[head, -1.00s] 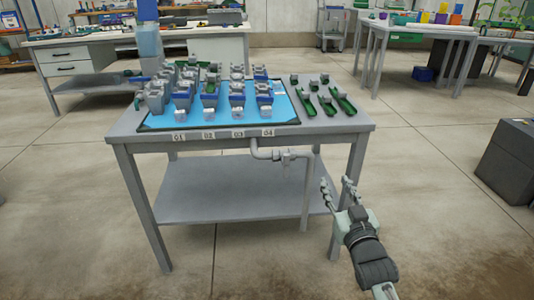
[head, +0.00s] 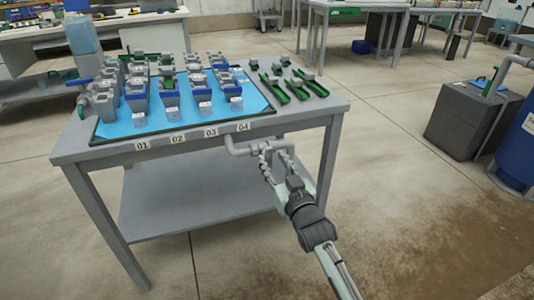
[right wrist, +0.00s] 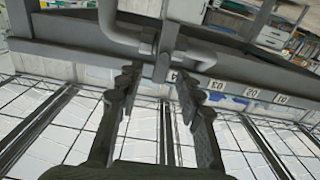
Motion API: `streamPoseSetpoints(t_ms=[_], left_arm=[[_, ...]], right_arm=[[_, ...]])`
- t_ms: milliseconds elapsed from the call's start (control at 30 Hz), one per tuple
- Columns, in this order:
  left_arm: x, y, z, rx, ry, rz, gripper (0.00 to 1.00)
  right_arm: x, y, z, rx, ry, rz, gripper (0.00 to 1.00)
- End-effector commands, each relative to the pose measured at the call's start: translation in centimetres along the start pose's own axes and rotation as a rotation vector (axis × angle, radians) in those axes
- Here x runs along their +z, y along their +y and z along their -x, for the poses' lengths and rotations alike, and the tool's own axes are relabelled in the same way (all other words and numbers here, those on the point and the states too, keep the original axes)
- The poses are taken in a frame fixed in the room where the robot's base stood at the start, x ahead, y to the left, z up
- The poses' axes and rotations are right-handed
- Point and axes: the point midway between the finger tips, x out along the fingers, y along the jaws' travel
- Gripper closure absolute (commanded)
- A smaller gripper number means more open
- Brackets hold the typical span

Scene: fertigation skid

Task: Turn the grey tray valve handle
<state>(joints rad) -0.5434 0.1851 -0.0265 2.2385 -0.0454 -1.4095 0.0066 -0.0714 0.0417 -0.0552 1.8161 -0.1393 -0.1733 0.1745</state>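The grey tray valve sits on the grey pipe (head: 238,150) under the table's front edge, below label 04. Its grey handle (right wrist: 164,58) shows in the right wrist view as a short flat lever beside the valve body. In the head view my gripper hides much of the valve. My right gripper (head: 276,160) is at the valve with its fingers spread. In the right wrist view the right gripper (right wrist: 157,80) is open, and the lever points in between its fingertips. I cannot tell whether either finger touches it. My left gripper is not in view.
The grey table (head: 70,156) carries a blue mat (head: 120,128) with several grey and blue pots, and green trays (head: 292,88) at its right. A lower shelf (head: 180,205) is underneath. A dark box (head: 465,120) and blue barrel (head: 522,150) stand right; the floor between is clear.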

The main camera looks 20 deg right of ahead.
Motion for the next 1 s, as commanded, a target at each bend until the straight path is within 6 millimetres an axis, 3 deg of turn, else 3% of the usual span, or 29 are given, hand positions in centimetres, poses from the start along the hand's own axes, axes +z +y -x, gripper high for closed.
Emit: streamPoseSetpoints(t_ms=[233, 600, 900, 1000], left_arm=[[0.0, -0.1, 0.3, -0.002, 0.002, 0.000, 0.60], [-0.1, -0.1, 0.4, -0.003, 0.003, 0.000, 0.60], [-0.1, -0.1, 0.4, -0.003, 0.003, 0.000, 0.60], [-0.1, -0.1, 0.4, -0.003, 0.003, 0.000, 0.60]], right_arm=[[0.0, 0.0, -3.4, 0.000, 0.000, 0.000, 0.64], [0.0, 0.0, -4.0, 0.000, -0.001, -0.001, 0.64], [0.0, 0.0, -4.0, 0.000, -0.001, -0.001, 1.00], [0.0, 0.0, -4.0, 0.000, -0.001, -0.001, 1.00]])
